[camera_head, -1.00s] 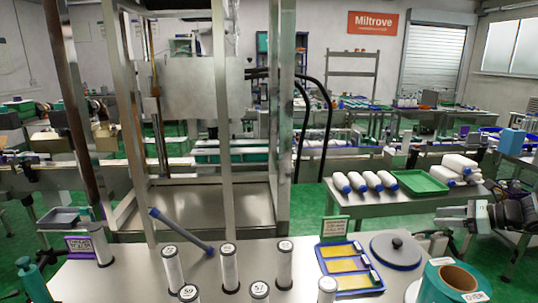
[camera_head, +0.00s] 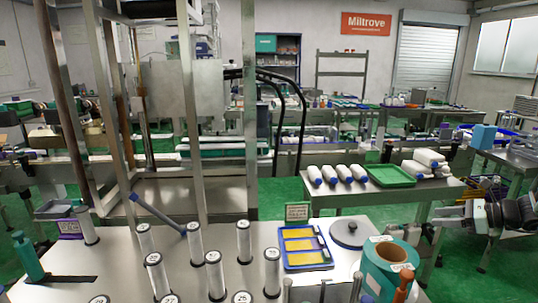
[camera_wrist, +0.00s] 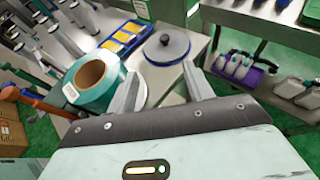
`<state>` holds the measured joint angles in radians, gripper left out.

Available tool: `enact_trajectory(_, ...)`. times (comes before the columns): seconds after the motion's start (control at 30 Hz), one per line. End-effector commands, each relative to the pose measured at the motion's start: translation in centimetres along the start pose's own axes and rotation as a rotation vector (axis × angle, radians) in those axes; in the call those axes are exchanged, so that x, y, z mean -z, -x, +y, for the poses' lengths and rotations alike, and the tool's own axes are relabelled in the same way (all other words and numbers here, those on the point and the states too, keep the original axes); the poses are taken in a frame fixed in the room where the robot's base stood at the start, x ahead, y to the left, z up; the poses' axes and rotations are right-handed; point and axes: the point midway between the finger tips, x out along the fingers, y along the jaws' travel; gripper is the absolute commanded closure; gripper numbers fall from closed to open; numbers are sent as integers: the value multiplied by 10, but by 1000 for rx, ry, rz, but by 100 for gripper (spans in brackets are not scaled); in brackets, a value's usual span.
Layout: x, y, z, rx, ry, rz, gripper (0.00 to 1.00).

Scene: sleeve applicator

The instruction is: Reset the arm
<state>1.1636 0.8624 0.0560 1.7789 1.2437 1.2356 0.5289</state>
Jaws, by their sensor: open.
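My gripper (camera_head: 442,215) is at the right of the head view, off the right side of the near table and pointing left. In the wrist view my gripper (camera_wrist: 163,82) shows two grey fingers spread apart with nothing between them. It is open and empty. Beyond the fingers lie a round lid with a dark knob (camera_head: 347,234), also in the wrist view (camera_wrist: 167,46), and a teal roll with a brown core (camera_head: 390,262), also in the wrist view (camera_wrist: 88,80). My gripper touches neither as far as I can see.
The near table (camera_head: 110,262) holds several upright numbered tubes (camera_head: 244,243) and a blue tray with yellow inserts (camera_head: 304,247). A metal frame (camera_head: 250,150) stands behind it. A back table (camera_head: 400,192) carries white bottles (camera_head: 330,174) and a green tray (camera_head: 391,175). Green floor is open at the right.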

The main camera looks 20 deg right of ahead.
Motion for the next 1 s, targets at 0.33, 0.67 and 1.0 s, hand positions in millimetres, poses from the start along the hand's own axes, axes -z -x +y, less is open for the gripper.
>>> enact_trajectory(0.33, -22, -41, 47, -170, 168, 139, 49)
enact_trajectory(0.67, -49, -85, 141, -482, 568, 371, 49)
enact_trajectory(1.0, -81, -95, 276, -981, 1547, 586, 49)
